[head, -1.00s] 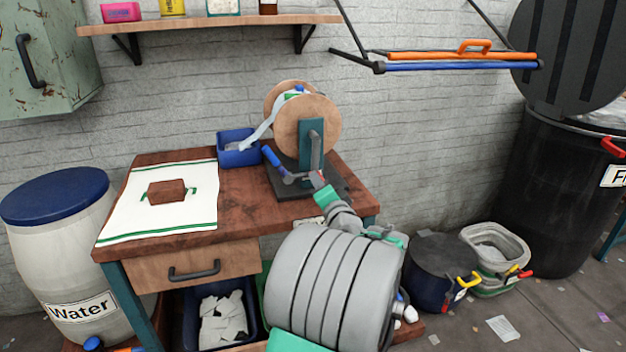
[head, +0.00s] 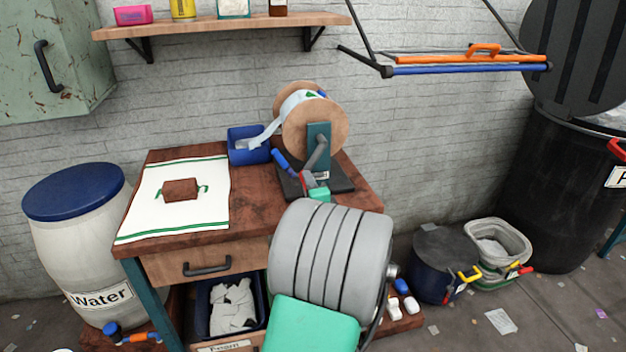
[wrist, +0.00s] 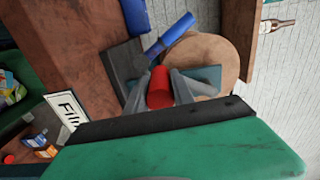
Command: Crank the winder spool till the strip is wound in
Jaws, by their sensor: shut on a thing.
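The winder spool (head: 325,128), two tan discs on a teal stand, stands on a dark base at the bench's back right. A whitish strip (head: 268,131) runs from the blue bin (head: 250,157) up onto the spool, with wound turns between the discs. A grey crank arm (head: 320,152) points down from the hub to a red grip (head: 306,178). My gripper (wrist: 160,88) is shut on the red grip, which shows between its fingers in the wrist view (wrist: 160,82). My arm partly hides the gripper in the head view.
A lever with a blue handle (head: 281,160) slants beside the crank; it also shows in the wrist view (wrist: 168,36). A brown block (head: 181,190) lies on a white towel (head: 150,223) on the bench. A shelf (head: 220,25) hangs above.

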